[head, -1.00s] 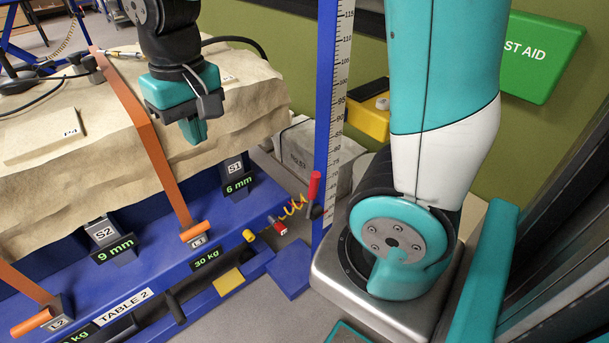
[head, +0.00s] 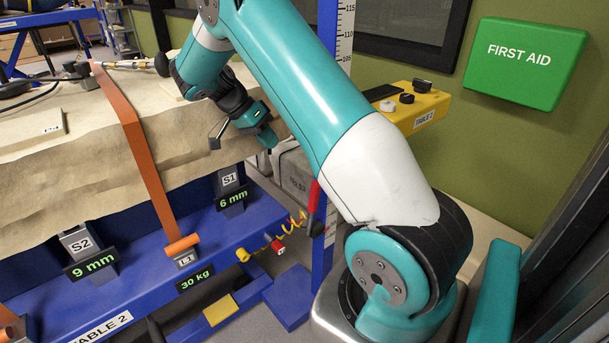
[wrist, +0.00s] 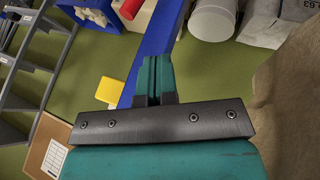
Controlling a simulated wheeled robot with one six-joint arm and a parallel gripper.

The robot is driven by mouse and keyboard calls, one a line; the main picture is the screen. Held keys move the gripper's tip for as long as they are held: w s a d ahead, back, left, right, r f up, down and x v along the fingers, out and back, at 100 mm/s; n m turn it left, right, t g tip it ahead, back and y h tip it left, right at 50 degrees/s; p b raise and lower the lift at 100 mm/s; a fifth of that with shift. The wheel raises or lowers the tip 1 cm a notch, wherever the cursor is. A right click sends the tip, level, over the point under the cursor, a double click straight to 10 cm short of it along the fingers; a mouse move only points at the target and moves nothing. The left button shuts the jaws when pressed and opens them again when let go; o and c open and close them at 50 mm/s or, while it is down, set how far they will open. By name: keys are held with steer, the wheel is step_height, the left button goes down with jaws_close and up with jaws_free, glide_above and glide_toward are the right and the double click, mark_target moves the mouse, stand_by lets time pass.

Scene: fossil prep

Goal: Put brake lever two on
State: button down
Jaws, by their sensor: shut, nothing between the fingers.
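A red-handled lever (head: 314,196) stands upright against the blue post of table 2, with a dark pivot at its lower end. It carries no readable label, so I cannot confirm that it is brake lever two. My gripper (head: 267,137) is at the right end of the rock slab, above and left of this lever and apart from it. Its teal fingers (wrist: 155,82) are together and empty in the wrist view. A red part (wrist: 130,9) shows at the top of the wrist view beside a blue beam.
The blue table frame (head: 150,290) bears the rock slab (head: 90,165), an orange strap (head: 150,165) and a yellow pedal (head: 220,310). A coiled yellow hose (head: 297,219) hangs near the post. A yellow TABLE 2 box (head: 420,108) is behind my arm.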

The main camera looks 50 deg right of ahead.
steer(key=s+d+f+b, duration=0.2)
steer(key=s+d+f, duration=0.1)
steer(key=s+f, duration=0.5)
steer(key=shift+s+d+f, duration=0.15)
steer(key=shift+s+f, duration=0.1)
steer(key=shift+f, duration=0.1)
